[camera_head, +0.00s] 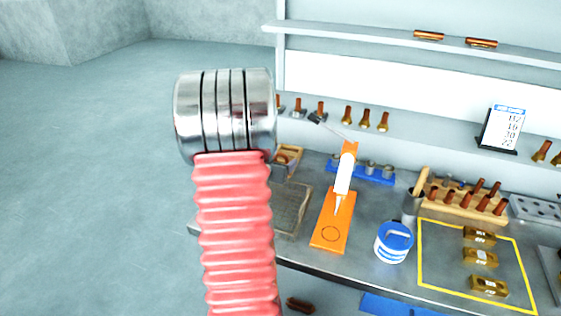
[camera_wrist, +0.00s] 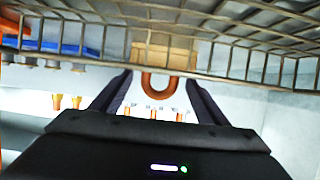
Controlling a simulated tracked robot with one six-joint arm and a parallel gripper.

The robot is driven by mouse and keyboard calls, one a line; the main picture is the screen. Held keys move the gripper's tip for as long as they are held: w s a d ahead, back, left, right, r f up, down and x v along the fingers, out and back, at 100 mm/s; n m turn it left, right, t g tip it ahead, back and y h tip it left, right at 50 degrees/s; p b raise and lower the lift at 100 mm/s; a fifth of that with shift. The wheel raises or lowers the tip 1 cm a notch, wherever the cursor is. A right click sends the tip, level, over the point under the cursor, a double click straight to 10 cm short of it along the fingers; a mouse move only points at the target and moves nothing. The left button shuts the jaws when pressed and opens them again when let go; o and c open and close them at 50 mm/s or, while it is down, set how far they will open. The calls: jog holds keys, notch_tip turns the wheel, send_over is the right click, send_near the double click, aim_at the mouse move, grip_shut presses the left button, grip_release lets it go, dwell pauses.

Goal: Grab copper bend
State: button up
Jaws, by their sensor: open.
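The copper bend (camera_wrist: 158,93) is a U-shaped copper tube in the wrist view, its curve pointing down in the picture. It sits against a tan wooden block or box (camera_wrist: 170,50), partly behind wire mesh. In the head view, a wooden box (camera_head: 290,151) with a copper piece (camera_head: 283,158) in it shows just right of my arm. My gripper (camera_wrist: 159,78) is open, with its dark fingers on either side of the bend in the picture. I cannot tell how far the bend is from the fingertips. The gripper is hidden in the head view.
An orange stand (camera_head: 330,232) with a white tube, a blue-lidded tub (camera_head: 393,245) and a fittings rack (camera_head: 463,205) stand to the right.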

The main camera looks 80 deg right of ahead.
jog(key=c, duration=1.2)
jog(key=shift+o, duration=0.2)
jog(key=shift+r, duration=0.1)
notch_tip(320, 180, up, 10)
dwell(0.5)
